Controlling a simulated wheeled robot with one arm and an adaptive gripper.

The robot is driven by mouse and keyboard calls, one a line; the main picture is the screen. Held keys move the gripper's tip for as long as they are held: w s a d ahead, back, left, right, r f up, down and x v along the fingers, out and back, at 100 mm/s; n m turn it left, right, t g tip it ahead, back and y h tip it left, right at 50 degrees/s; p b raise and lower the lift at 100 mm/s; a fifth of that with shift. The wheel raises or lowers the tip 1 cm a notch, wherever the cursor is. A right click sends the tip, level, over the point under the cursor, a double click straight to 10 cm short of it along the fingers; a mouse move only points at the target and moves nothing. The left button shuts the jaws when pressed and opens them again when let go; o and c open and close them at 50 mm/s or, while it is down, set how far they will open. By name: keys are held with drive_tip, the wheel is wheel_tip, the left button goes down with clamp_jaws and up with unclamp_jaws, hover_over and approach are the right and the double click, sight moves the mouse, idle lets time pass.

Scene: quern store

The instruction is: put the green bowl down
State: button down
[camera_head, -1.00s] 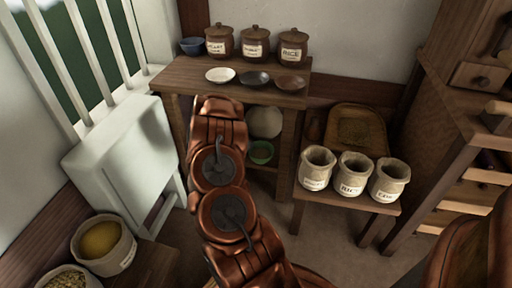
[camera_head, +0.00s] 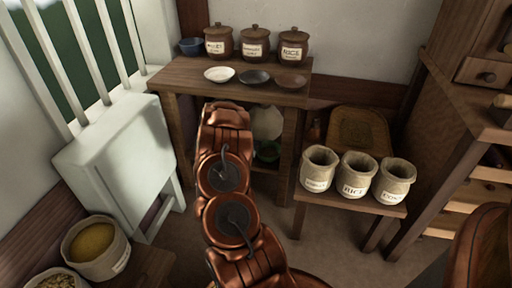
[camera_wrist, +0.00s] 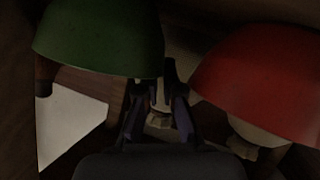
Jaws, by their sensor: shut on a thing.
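The green bowl (camera_wrist: 100,38) fills the upper left of the wrist view, and its edge reaches between the fingertips of my gripper (camera_wrist: 158,88). My gripper is shut on that edge. In the head view a dark green bowl (camera_head: 267,152) shows in the shadow under the wooden table, just right of my arm. My gripper is hidden behind my arm there. I cannot tell from the head view whether the bowl touches anything below it.
A red bowl (camera_wrist: 262,82) is close on the right in the wrist view. The wooden table (camera_head: 190,78) carries several jars and dishes above. A low stand (camera_head: 330,200) with three labelled pots stands to the right. A white piece (camera_wrist: 68,125) lies lower left.

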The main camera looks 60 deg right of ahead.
drive_tip(key=c, duration=1.6)
unclamp_jaws()
drive_tip(key=shift+f, duration=0.1)
drive_tip(key=p+v, duration=0.4)
drive_tip(key=v, duration=0.8)
drive_tip(key=shift+p, duration=0.4)
drive_tip(key=shift+s, duration=0.1)
